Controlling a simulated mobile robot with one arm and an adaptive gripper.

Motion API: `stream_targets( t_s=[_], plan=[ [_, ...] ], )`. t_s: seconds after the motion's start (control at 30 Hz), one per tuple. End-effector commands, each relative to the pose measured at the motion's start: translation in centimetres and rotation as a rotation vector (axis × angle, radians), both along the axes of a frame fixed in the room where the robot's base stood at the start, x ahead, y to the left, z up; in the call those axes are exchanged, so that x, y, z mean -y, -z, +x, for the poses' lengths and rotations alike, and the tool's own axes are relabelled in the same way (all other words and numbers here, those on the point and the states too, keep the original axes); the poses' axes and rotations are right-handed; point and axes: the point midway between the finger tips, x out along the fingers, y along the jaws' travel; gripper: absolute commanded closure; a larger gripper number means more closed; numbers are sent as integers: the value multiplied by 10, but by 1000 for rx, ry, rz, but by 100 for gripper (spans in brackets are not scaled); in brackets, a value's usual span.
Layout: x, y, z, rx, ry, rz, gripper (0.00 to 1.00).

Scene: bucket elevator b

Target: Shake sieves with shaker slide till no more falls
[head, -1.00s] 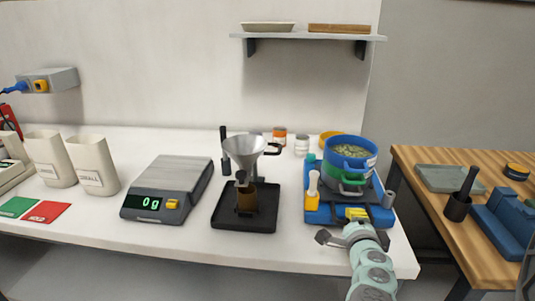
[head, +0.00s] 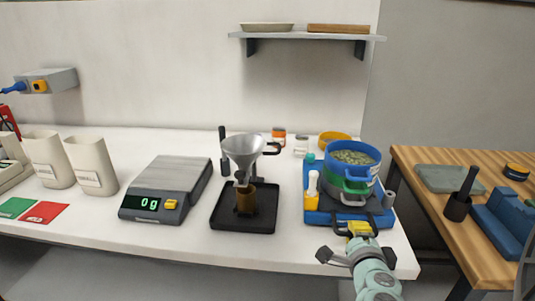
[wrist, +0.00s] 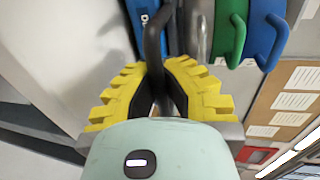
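The sieve stack stands on the blue shaker base (head: 315,214). Its blue top sieve (head: 366,173) holds pale green bits, and a green sieve (head: 346,183) sits under it. Both sieves show grip loops in the wrist view, green (wrist: 234,40) and blue (wrist: 270,42). What lies in the lower sieves is hidden. My gripper (head: 361,229) is at the front of the shaker. In the wrist view its yellow fingers (wrist: 158,68) are closed around the dark handle bar (wrist: 153,40) of the shaker slide.
A funnel (head: 243,150) stands over a brown cup on a black tray (head: 228,222). A scale (head: 165,190) reads 0 g. A wooden table (head: 430,205) is to the right, beyond a gap.

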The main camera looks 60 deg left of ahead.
Motion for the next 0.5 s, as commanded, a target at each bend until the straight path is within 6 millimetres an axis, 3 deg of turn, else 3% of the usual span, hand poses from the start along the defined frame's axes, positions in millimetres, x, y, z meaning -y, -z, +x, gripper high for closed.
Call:
stream_targets(
  t_s=[0.5],
  plan=[
    [-31, -5, 29, 5, 5, 12, 100]
  ],
)
